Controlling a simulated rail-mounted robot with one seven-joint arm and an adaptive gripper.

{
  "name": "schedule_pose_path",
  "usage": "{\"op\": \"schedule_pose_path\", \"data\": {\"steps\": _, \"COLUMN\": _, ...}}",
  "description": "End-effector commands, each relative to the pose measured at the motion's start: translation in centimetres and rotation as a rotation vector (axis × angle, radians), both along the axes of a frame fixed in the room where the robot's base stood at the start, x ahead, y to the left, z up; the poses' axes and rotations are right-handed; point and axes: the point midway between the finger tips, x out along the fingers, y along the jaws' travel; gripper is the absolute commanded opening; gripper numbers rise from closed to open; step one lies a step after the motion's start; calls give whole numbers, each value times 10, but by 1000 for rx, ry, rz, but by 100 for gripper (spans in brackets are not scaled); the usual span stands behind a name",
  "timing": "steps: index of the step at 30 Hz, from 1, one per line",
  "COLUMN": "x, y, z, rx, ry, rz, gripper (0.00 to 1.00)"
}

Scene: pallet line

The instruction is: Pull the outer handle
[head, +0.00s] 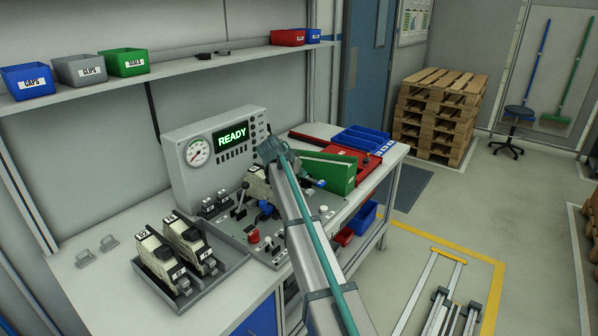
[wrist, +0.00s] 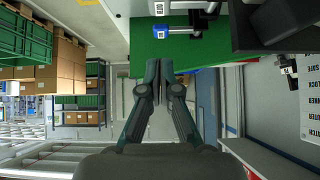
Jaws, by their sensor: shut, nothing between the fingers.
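A blue-gripped handle (wrist: 177,30) with a small white tag crosses in front of a green surface in the wrist view. Another blue handle (head: 266,208) sits on the fixture left of my arm. I cannot tell which one is the outer handle. My gripper (wrist: 159,64) is shut and empty. In the picture its fingertips lie a little below the tagged handle, apart from it.
A console reading READY (head: 232,136) stands behind the fixture. A green box (head: 330,171) and a red tray (head: 366,163) are to its right. A grey tray (head: 222,262) with labelled units is at left. The bench front left is mostly clear.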

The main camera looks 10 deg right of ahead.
Motion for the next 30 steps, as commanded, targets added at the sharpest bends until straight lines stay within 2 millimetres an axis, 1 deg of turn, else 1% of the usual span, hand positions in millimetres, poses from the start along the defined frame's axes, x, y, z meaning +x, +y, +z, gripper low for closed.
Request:
{"op": "schedule_pose_path", "data": {"steps": 1, "x": 5, "y": -7, "z": -5, "rx": 0, "ry": 3, "rz": -2, "gripper": 0}}
{"op": "schedule_pose_path", "data": {"steps": 9, "x": 29, "y": -36, "z": -41, "rx": 0, "ry": 2, "rz": -1, "gripper": 0}}
{"op": "schedule_pose_path", "data": {"steps": 15, "x": 26, "y": -34, "z": -69, "rx": 0, "ry": 2, "rz": 0, "gripper": 0}}
{"op": "schedule_pose_path", "data": {"steps": 21, "x": 27, "y": -34, "z": -81, "rx": 0, "ry": 1, "rz": 1, "gripper": 0}}
{"op": "schedule_pose_path", "data": {"steps": 30, "x": 27, "y": -34, "z": -83, "rx": 0, "ry": 0, "rz": 0, "gripper": 0}}
